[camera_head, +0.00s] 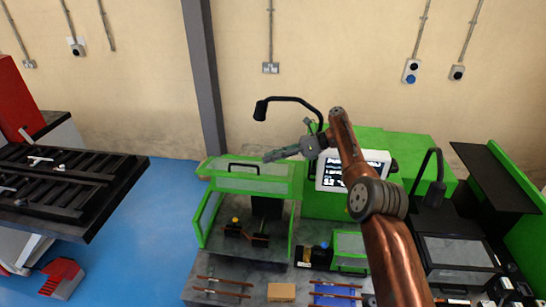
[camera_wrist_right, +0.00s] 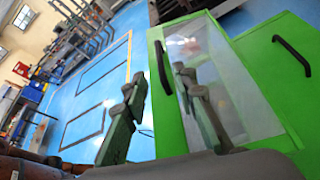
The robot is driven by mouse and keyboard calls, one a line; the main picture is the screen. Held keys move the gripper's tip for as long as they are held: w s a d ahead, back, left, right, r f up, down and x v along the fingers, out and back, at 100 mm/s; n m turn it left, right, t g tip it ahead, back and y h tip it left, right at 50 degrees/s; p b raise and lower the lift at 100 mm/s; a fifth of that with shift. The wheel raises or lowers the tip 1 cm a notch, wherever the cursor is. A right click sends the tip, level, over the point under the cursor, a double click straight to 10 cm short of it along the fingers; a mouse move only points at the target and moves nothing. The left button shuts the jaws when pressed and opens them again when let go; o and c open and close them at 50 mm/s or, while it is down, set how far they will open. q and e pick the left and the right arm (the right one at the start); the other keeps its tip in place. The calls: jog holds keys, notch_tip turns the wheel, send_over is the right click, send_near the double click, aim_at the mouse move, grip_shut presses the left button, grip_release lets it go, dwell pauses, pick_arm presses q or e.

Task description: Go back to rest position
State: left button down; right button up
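My right arm rises from the lower right in the head view. Its gripper (camera_head: 280,154) points left, above the top edge of the green busbar bender's guard (camera_head: 252,165). In the right wrist view the two fingers of my right gripper (camera_wrist_right: 158,82) stand apart with nothing between them. The green guard with its clear panel and black handle shows behind them (camera_wrist_right: 175,115). I cannot tell whether a finger touches the guard. My left gripper is out of view.
A screen (camera_head: 345,172) stands behind my right forearm. A black lamp (camera_head: 262,108) on a curved neck is close above my right gripper. Copper bars (camera_head: 222,282) and a small brown block (camera_head: 281,292) lie on the grey worktop.

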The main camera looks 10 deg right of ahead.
jog(key=shift+d+r, duration=0.1)
jog(key=shift+d, duration=0.15)
